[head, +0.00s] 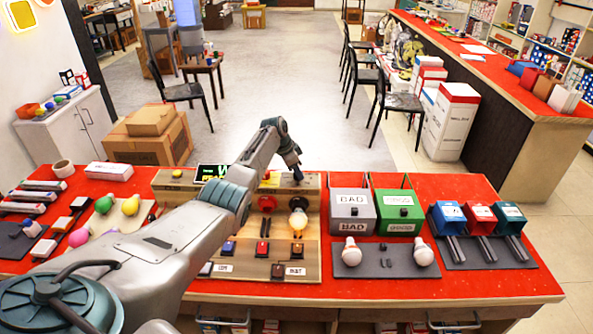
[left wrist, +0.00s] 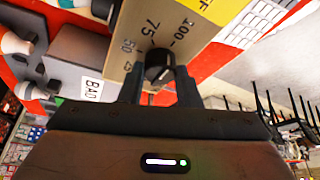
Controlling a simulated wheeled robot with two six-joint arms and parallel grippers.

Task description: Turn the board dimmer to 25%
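The wooden board (head: 312,258) lies on the red table and carries bulbs, switches and a small display. In the left wrist view its plate (left wrist: 205,20) shows the marks 100, 75, 50 and 25 around a black dimmer knob (left wrist: 160,67). The knob has a pale pointer mark, but I cannot tell surely which number it points to. My left gripper (head: 297,178) is over the board's far edge. In the left wrist view its two fingers (left wrist: 159,88) stand apart on either side of the knob, with gaps visible. The head view hides the knob. My right gripper is not in view.
Right of the board stand a grey BAD box (head: 353,212) and a green box (head: 398,212), with bulbs on a dark mat before them. Blue, red and teal bins (head: 481,217) stand farther right. Colored bulbs (head: 104,205) lie left. My left arm covers the board's left part.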

